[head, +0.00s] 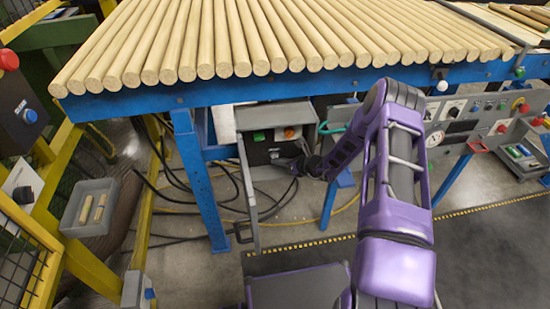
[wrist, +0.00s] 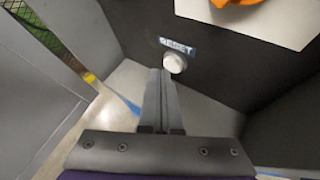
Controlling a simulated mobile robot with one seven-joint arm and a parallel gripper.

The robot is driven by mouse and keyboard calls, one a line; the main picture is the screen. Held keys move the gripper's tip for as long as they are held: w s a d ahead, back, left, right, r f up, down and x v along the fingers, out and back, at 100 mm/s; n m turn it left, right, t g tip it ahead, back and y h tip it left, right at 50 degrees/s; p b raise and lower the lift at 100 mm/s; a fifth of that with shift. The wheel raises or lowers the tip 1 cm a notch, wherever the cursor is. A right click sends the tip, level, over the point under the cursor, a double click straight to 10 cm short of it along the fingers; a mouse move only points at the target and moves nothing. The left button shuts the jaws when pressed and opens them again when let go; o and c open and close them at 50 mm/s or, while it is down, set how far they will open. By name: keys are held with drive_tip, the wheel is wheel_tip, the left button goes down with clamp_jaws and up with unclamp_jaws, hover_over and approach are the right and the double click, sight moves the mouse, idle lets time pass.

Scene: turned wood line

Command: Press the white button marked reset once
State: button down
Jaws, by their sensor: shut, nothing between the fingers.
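The white round button (wrist: 174,62) sits on a dark panel face in the wrist view, just under a blue label reading RESET (wrist: 177,46). My gripper (wrist: 161,72) is shut and empty, its fingertips just left of and slightly below the button in the picture. I cannot tell whether the tips touch it. In the head view my gripper (head: 284,162) reaches into an open grey control box (head: 275,118) under the blue table. The white button is hard to make out there.
The box also has a green button (head: 259,137) and an orange knob on a white plate (head: 289,132); the orange knob (wrist: 236,2) also shows in the wrist view. A grey side wall (wrist: 45,90) stands left of my fingers. A blue table leg (head: 202,180) and loose cables are nearby.

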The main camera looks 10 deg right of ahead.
drive_tip(key=shift+w+b, duration=0.3)
drive_tip(key=shift+w, duration=0.05)
idle(0.5)
drive_tip(key=shift+s, duration=0.8)
drive_tip(key=shift+s+p, duration=0.95)
drive_tip(key=shift+s, duration=1.55)
